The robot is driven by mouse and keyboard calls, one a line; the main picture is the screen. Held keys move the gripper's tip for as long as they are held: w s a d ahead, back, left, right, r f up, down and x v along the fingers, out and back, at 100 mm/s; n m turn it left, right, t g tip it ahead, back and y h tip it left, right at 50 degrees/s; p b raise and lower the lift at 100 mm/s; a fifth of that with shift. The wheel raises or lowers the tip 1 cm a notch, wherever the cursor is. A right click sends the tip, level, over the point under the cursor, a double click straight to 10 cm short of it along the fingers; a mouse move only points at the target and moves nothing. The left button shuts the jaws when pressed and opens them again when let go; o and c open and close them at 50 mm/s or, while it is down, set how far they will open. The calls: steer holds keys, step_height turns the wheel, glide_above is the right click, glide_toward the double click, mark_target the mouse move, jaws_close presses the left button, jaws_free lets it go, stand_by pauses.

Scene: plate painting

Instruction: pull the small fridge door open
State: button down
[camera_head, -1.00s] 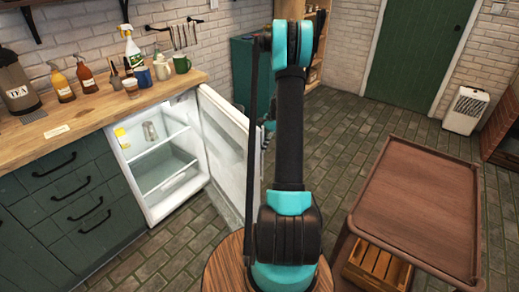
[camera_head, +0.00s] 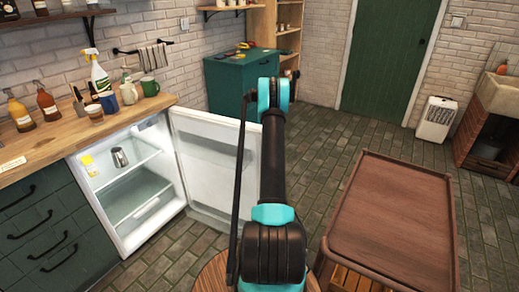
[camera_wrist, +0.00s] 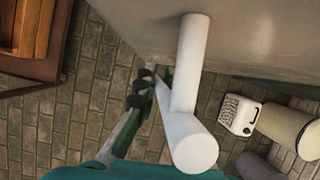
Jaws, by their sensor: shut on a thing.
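The small fridge (camera_head: 130,235) stands under the wooden counter with its white door (camera_head: 205,160) swung wide open, its lit inside showing. In the head view my arm covers the door's free edge, and my gripper is hidden there. In the wrist view the white bar handle (camera_wrist: 190,60) stands out from the door's pale outer face (camera_wrist: 260,35). My gripper (camera_wrist: 158,85) is shut on this handle. One dark finger shows left of the handle; the other is hidden behind it.
A metal jug (camera_head: 119,157) and a yellow item (camera_head: 88,165) sit on the fridge shelf. A brown cart (camera_head: 395,215) stands to the right, and a round wooden top (camera_head: 213,272) is close in front. Tiled floor (camera_head: 330,135) is clear beyond the door.

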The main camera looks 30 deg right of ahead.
steer(key=shift+w+d, duration=0.25)
steer(key=shift+d, duration=0.15)
steer(key=c, duration=1.6)
jaws_free()
steer(key=shift+r, duration=0.1)
steer(key=v, duration=1.1)
steer(key=shift+w+r, duration=0.2)
steer(key=shift+r, duration=0.2)
steer(key=shift+d, duration=0.1)
